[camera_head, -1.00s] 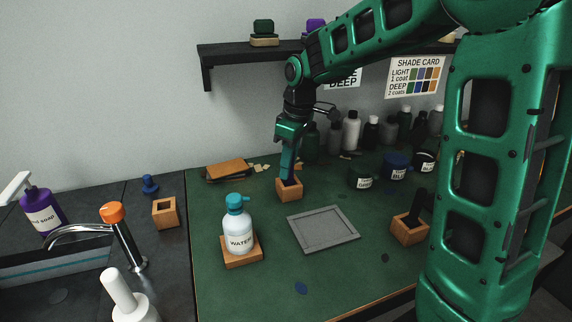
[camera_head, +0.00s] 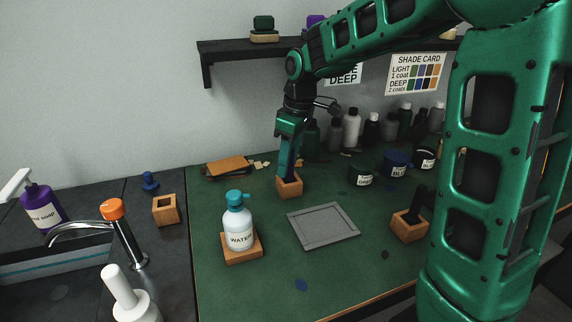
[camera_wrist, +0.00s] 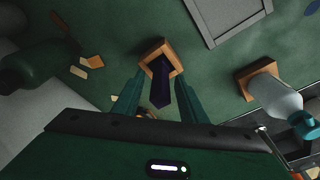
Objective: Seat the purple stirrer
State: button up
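The purple stirrer (camera_wrist: 160,88) stands in a small open wooden block (camera_wrist: 153,51), its lower end inside the opening; in the wrist view it looks dark purple. How deep it sits is hidden. The wooden block also shows in the head view (camera_head: 289,188), on the green mat below my gripper. My gripper (camera_wrist: 159,84) is open, with one finger on each side of the stirrer and a visible gap to both. In the head view, my gripper (camera_head: 289,172) points down at the block, and part of the stirrer shows beside a finger.
A grey tray (camera_head: 322,209) lies in front of the block. A water bottle (camera_head: 237,229) on a wooden base stands front left. Another wooden block (camera_head: 407,234) holds a dark item at right. Jars and bottles stand behind.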

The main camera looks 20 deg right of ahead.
jog(key=r, duration=0.6)
jog(key=s+d+r, duration=0.1)
jog(key=r, duration=0.3)
jog(key=shift+f, duration=0.1)
